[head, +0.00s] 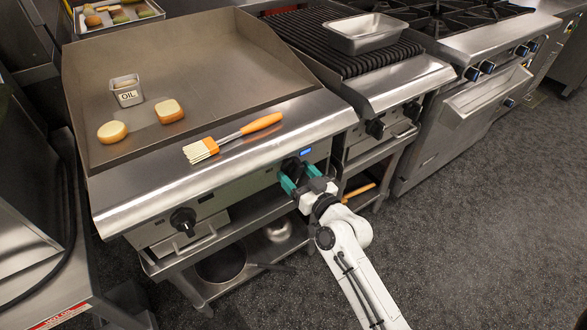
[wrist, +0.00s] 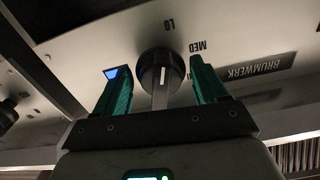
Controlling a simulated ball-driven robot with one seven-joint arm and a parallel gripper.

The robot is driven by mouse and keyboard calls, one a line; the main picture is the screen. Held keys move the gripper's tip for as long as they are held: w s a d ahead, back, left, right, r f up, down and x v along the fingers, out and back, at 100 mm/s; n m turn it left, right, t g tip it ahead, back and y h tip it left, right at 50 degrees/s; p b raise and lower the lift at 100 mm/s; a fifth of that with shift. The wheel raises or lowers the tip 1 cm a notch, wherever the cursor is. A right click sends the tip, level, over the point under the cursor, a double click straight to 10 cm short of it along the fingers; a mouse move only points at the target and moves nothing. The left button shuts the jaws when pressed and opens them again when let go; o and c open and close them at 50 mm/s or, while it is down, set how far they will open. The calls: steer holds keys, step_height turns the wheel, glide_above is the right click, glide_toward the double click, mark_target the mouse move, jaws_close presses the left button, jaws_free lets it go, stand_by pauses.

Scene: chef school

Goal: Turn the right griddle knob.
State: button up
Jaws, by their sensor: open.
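The griddle (head: 215,85) fills the left half of the head view, with two black knobs on its front panel. The right griddle knob (head: 292,166) is partly hidden behind my gripper (head: 300,182). In the wrist view the black knob (wrist: 162,75) with a white mark sits between the two green fingers of my gripper (wrist: 160,88). The fingers are open on either side of the knob, with dark gaps visible, so it is not clamped. "MED" and "LO" labels show beside it. The left griddle knob (head: 183,220) is clear of my arm.
A brush (head: 235,138) with an orange handle lies on the griddle's front ledge. Below, a shelf holds a dark pan (head: 220,264). A grill with a metal pan (head: 365,33) stands to the right. Floor at right is clear.

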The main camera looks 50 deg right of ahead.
steer(key=shift+x, duration=0.85)
steer(key=c, duration=0.8)
